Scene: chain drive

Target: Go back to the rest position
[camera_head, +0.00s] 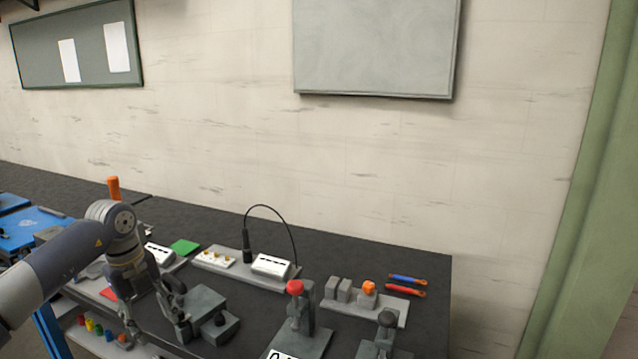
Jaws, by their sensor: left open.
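My left arm comes in from the left edge and reaches over the left part of the dark workbench (380,254). My left gripper (160,335) points down at the front left, beside a grey block fixture (203,301). Its dark fingers are spread apart and I see nothing held between them. I cannot tell whether a finger touches the fixture. My right gripper is not in view.
Two tools (406,290), a green pad (184,247) and a cabled device (247,254) lie behind.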

